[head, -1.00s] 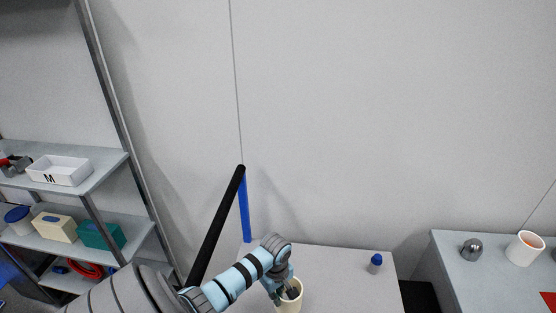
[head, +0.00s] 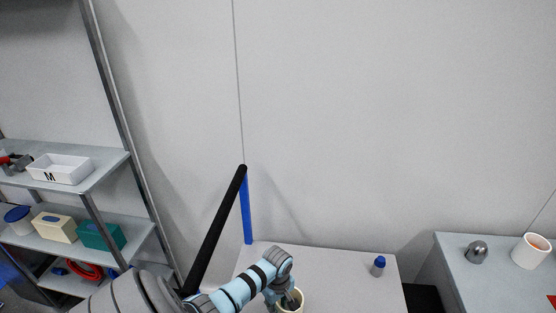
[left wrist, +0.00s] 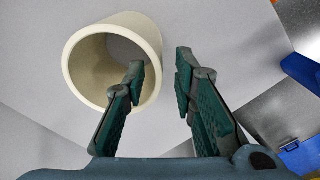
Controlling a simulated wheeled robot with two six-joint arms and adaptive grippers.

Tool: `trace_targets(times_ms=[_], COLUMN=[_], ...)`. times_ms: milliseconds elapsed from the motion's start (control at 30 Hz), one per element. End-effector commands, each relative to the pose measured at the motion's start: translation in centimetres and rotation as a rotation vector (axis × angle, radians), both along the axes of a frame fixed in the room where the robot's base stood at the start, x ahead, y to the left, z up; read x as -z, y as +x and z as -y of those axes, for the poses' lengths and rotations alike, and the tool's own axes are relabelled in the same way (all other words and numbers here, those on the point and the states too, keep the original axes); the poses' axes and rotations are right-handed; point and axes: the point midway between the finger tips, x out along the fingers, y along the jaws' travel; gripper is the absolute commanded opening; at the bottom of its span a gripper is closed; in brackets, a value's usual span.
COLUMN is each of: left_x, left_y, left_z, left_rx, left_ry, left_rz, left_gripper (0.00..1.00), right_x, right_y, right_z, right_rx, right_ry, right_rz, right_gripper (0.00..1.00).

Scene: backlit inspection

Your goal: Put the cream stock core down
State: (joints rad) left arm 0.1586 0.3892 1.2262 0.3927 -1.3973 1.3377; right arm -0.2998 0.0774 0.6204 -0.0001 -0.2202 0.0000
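The cream stock core (head: 297,307), a hollow open-ended cylinder, is at the bottom edge of the head view, over the grey table; its lower part is cut off. It is large in the left wrist view (left wrist: 98,28), its open end facing the camera. My left gripper (head: 288,300) is at the core's rim. In the left wrist view the gripper (left wrist: 160,62) is open: one finger overlaps the core's opening, the other is outside its wall, with a visible gap. Whether the inner finger touches the wall is unclear. My right gripper is not in view.
The grey table (head: 335,265) has free room around a small blue-capped bottle (head: 378,266). Another surface at right holds a metal dome (head: 476,252) and a white cup (head: 530,251). A shelf at left holds a white tray marked M (head: 60,169) and boxes.

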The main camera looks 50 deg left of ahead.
Motion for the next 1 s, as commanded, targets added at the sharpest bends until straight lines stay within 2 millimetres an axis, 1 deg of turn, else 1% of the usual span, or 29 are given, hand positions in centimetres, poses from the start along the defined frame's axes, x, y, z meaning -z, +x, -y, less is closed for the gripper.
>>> trace_targets(times_ms=[67,167,267,500,600,733,1000], left_x=[-0.2,-1.2,-3.2,-9.5,-11.3,-12.3,-12.2], left_y=[0.0,0.0,0.0,-0.1,-0.1,-0.2,-0.2], left_z=[0.0,0.0,-0.1,-0.1,-0.1,0.0,0.0], left_rx=[0.0,0.001,0.0,0.001,0.0,0.0,0.0], left_ry=[0.0,0.0,0.002,0.002,0.002,0.0,0.0], left_rz=[0.0,0.0,0.001,0.002,0.001,0.0,0.0], left_gripper=[0.25,0.25,0.25,0.25,0.25,0.25,0.25], right_x=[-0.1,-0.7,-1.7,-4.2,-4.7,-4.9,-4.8], right_y=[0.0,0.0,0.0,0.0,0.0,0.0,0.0], right_z=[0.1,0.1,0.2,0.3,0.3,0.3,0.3], right_rx=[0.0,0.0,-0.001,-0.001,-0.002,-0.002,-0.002], right_ry=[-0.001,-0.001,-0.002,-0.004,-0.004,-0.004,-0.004], right_rz=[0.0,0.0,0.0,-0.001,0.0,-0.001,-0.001], right_gripper=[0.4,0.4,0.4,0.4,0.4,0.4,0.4])
